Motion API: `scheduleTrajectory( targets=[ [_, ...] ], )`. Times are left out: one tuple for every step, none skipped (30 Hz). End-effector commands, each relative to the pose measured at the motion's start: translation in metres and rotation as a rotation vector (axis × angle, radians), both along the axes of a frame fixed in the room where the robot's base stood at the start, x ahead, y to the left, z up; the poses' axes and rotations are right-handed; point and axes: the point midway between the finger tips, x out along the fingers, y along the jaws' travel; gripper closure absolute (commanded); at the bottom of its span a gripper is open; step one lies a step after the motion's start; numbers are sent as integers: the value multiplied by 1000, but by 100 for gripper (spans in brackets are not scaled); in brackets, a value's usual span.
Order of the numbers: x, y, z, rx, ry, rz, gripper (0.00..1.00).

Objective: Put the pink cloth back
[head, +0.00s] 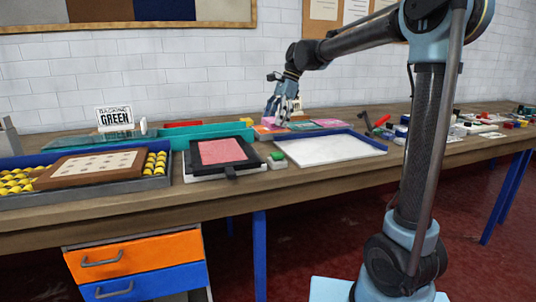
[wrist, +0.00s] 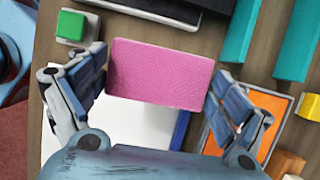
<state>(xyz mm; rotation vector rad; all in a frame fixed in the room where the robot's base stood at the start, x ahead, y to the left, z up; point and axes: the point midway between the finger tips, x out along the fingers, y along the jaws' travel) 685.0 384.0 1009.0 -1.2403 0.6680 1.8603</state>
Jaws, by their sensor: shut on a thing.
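A pink cloth (wrist: 160,72), a flat textured rectangle, spans between the two fingers of my gripper (wrist: 160,78) in the wrist view. The fingers are shut on its left and right ends. In the head view my gripper (head: 281,117) is low over the back of the bench, with a bit of the cloth (head: 268,121) showing at its fingertips. The cloth looks held above a white sheet and an orange panel, but the exact height is unclear.
A black frame with a pink-red sheet (head: 222,152) lies left of my gripper. A white blue-edged tray (head: 330,149), a green block (wrist: 71,25), teal trays (head: 200,134) and a yellow block (wrist: 309,105) are close by. An orange panel (wrist: 262,112) lies below the right finger.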

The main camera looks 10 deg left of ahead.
Motion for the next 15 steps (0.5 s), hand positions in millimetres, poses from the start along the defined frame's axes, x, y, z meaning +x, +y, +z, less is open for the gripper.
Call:
scheduleTrajectory(
  targets=[
    [-8,7,2,0,-1,-6,31],
    [-11,10,2,0,0,-12,31],
    [-14,13,2,1,1,-18,31],
    [-16,15,1,1,1,-24,31],
    [-17,17,-1,1,0,-27,31],
    [-18,18,-6,1,0,-30,31],
    [-18,18,-10,1,0,-32,31],
    [-18,18,-15,1,0,-32,31],
    [-18,18,-22,1,0,-32,31],
    [-18,18,-27,1,0,-32,31],
    [-18,18,-32,1,0,-32,31],
    [-18,18,-38,1,0,-32,31],
    [-18,18,-42,1,0,-32,31],
    [-18,18,-46,1,0,-32,31],
    [-18,18,-49,1,0,-32,31]
  ],
)
